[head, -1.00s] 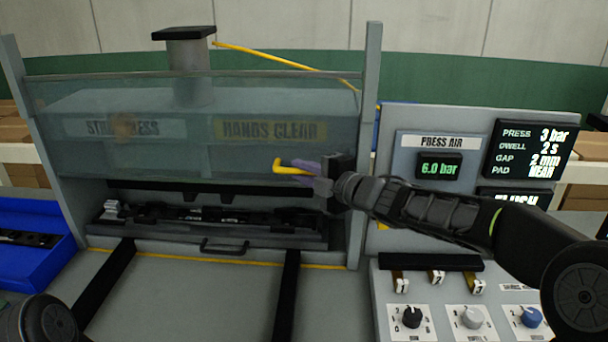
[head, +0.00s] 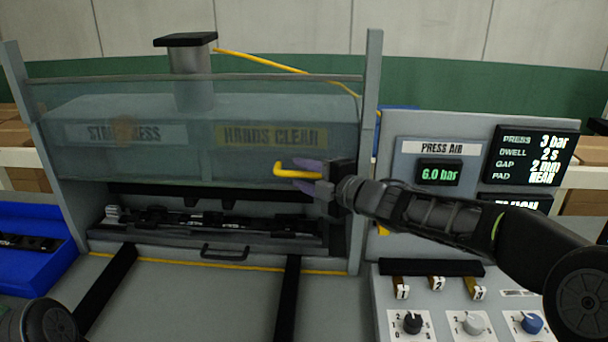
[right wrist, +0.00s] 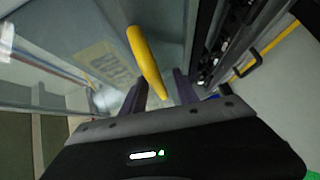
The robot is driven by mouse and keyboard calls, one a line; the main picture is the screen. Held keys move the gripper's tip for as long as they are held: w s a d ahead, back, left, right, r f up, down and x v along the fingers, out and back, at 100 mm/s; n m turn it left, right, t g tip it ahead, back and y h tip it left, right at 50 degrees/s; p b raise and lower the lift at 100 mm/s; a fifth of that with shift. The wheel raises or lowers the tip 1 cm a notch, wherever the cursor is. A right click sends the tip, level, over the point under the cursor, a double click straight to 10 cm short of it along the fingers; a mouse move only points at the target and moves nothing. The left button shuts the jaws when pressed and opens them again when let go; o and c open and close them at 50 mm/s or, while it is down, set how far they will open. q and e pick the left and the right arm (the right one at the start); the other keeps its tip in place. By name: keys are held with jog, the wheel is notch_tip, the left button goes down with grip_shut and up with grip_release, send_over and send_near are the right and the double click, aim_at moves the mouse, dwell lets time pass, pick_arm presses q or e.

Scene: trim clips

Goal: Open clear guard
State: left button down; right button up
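The clear guard (head: 120,165) is a see-through panel between two grey posts in the head view. Its lower edge stands above the dark fixture (head: 190,225), with an open gap between them. A yellow handle (head: 290,173) sticks out near its lower right; it also shows in the right wrist view (right wrist: 147,62). My right gripper (head: 303,175) is at the handle, its purple fingers apart on either side of it. In the right wrist view the fingers (right wrist: 158,95) look open around the handle's end; contact is unclear. My left gripper is not in view.
The press ram (head: 192,90) stands behind the guard. A blue bin (head: 35,265) is at the left. A control panel (head: 430,215) with displays and knobs stands at the right, under my right arm. Two black rails run forward from the fixture, with bare table between them.

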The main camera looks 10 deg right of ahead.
jog(key=v, duration=0.7)
jog(key=shift+s+d+b, duration=0.2)
jog(key=shift+s+b, duration=0.1)
jog(key=shift+b, duration=0.1)
